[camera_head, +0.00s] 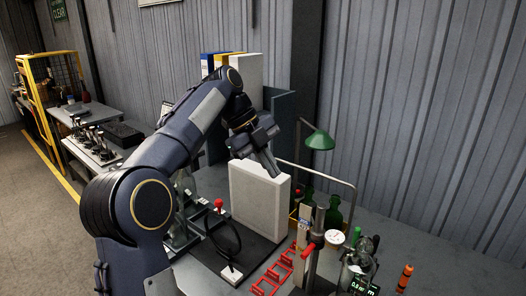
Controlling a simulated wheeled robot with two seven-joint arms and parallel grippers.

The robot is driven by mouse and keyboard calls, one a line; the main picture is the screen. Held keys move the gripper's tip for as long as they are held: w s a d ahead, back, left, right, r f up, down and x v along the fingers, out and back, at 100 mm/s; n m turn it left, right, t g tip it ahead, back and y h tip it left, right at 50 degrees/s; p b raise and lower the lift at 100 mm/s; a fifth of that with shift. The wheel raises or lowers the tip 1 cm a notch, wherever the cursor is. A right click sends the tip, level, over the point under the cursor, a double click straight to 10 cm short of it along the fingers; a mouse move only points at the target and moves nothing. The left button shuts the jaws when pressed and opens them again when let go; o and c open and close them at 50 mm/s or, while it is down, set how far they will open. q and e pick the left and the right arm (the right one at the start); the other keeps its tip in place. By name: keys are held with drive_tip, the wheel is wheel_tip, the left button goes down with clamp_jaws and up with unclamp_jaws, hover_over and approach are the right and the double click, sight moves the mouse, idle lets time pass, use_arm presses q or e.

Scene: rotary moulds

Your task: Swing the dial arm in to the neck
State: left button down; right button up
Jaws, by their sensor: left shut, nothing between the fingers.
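A white round dial (337,237) sits at the front right of the bench, beside dark green bottles (333,217). A clear bottle-like piece with dark fittings (358,262) stands to its right; I cannot make out its neck or the dial's swing arm clearly. My left gripper (276,173) is shut and empty, pointing down at the upper right of a pale upright block (258,200). It is well behind and left of the dial; I cannot tell if it touches the block. My right gripper is not in view.
A green lamp (319,140) stands behind. A post with a red handle (310,248) stands just left of the dial. The grey bench (430,257) is fairly clear at far right.

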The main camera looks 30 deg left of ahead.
use_arm(q)
drive_tip(key=v, duration=0.3)
drive_tip(key=shift+w+a+p, duration=0.1)
drive_tip(key=shift+w+p, duration=0.15)
drive_tip(key=shift+p, duration=0.05)
